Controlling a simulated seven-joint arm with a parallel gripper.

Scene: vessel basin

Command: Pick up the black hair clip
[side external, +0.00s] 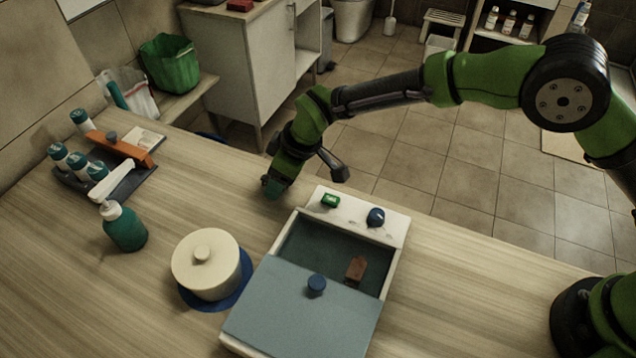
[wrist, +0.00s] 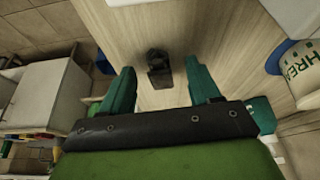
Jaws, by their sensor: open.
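The black hair clip (wrist: 158,72) lies on the wooden counter (wrist: 150,25) in the wrist view, a small dark lump. It appears ahead of and between my two teal fingers. My gripper (wrist: 161,66) is open, with nothing held between the fingers. In the side view my gripper (side external: 271,188) points down at the counter's back edge, behind the white box. I cannot make out the clip in that view; my gripper seems to hide it. How high the fingertips are above the clip is hard to tell.
A white box (side external: 400,226) with a blue-grey lid (side external: 290,318) stands close in front of my gripper. A cream lidded pot (side external: 207,268) sits on a blue mat, with a green bottle (side external: 124,228) to its left. Bare counter lies left of my gripper.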

